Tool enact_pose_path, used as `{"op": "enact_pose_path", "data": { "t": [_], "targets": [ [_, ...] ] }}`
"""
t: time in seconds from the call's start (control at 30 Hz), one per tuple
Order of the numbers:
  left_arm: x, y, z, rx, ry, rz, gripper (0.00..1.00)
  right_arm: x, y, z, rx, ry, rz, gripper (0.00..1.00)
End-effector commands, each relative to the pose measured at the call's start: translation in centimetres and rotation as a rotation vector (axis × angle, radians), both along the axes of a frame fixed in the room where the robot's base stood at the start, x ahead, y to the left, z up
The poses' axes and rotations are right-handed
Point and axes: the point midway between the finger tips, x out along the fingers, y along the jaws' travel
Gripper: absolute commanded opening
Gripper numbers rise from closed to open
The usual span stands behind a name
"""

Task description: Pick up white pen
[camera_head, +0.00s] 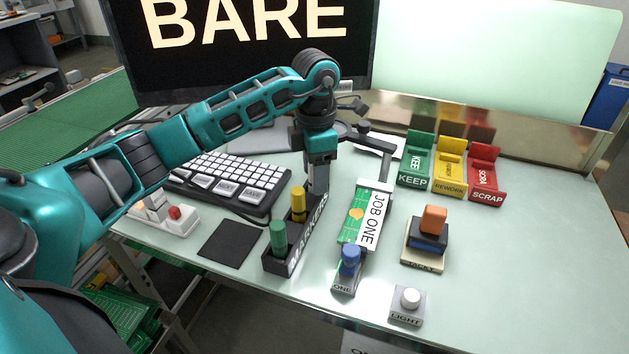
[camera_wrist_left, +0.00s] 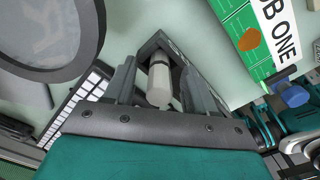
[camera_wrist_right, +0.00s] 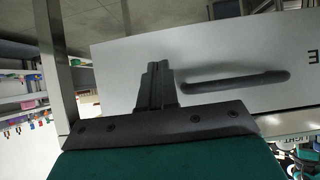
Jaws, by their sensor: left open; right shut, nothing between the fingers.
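The white pen (camera_wrist_left: 159,84) stands in the dark marker holder (camera_head: 281,262), at its far end. In the left wrist view it is between the two fingers of my left gripper (camera_wrist_left: 160,72), which is open. In the head view my left gripper (camera_head: 318,180) points down over the far end of the holder and hides the pen. The holder also shows in the left wrist view (camera_wrist_left: 178,52). A yellow marker (camera_head: 298,204) and a green marker (camera_head: 279,238) stand in the same holder. My right gripper (camera_wrist_right: 156,88) is shut and empty, away from the pen.
A JOB ONE board (camera_head: 364,218) and a blue-topped ONE stand (camera_head: 348,268) are right of the holder. A keyboard (camera_head: 228,181) and dark pad (camera_head: 230,243) are left. A magnifier arm (camera_head: 385,160) stands behind. A grey panel with a dark handle (camera_wrist_right: 238,83) faces my right gripper.

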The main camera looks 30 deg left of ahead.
Motion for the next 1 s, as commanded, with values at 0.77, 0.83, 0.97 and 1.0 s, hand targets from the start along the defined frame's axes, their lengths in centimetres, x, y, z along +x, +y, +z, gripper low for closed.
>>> {"op": "enact_pose_path", "data": {
  "t": [0.77,0.83,0.97,1.0],
  "targets": [
    [0.01,0.01,-1.02,-0.001,-0.001,-0.001,0.15,0.11,0.08,0.06,0.001,-0.002,0.001,0.00],
    [0.00,0.02,-1.03,-0.001,-0.001,0.000,0.08,0.09,0.07,-0.01,0.001,-0.001,0.001,0.00],
    [0.00,0.02,-1.02,-0.001,-0.001,0.000,0.00,0.04,0.07,-0.13,0.000,0.002,0.001,0.00],
    [0.00,0.02,-1.01,-0.001,-0.001,0.000,0.00,0.04,0.08,-0.15,0.001,0.002,0.000,0.00]
  ]
}}
